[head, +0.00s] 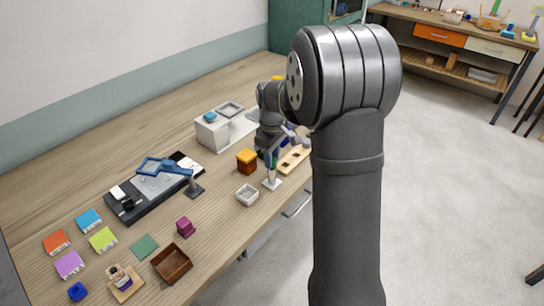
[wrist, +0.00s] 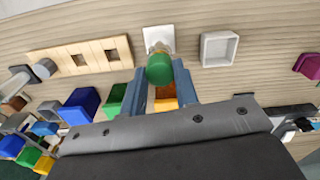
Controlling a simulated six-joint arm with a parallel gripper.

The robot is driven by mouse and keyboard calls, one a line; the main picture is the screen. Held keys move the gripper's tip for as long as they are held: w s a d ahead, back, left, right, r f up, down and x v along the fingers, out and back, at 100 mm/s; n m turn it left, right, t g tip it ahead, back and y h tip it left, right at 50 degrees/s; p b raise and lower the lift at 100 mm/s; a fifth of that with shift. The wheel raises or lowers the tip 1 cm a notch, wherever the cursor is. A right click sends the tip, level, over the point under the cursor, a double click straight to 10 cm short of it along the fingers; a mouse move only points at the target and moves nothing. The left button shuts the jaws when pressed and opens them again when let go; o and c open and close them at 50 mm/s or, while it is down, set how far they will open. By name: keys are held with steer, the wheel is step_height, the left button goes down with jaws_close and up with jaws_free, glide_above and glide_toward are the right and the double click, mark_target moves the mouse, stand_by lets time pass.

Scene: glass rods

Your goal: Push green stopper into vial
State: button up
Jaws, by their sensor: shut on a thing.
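The green stopper (wrist: 160,70) is between the two fingertips of my gripper (wrist: 161,78) in the wrist view, and the gripper is shut on it. The vial (wrist: 157,47) is small and pale, standing on a white square base (wrist: 158,36) just beyond the stopper. The stopper lines up with the vial's top and hides part of it; I cannot tell how deep it sits. In the head view my gripper (head: 269,152) points down directly above the vial on its white base (head: 272,183). The stopper is too small to make out clearly there.
A white square dish (wrist: 218,48) stands close beside the vial, with an orange block (head: 246,161) near it. A wooden strip with holes (wrist: 80,57) lies on the other side. Several coloured blocks lie behind my fingers. The table's front edge is close.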

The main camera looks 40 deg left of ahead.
steer(key=shift+f, duration=0.6)
steer(key=o, duration=0.7)
steer(key=shift+c, duration=0.2)
steer(key=shift+r, duration=0.1)
step_height(320, 180, up, 11)
stand_by(0.7)
steer(key=shift+f, duration=0.2)
step_height(320, 180, down, 8)
steer(key=shift+f, duration=0.15)
stand_by(0.4)
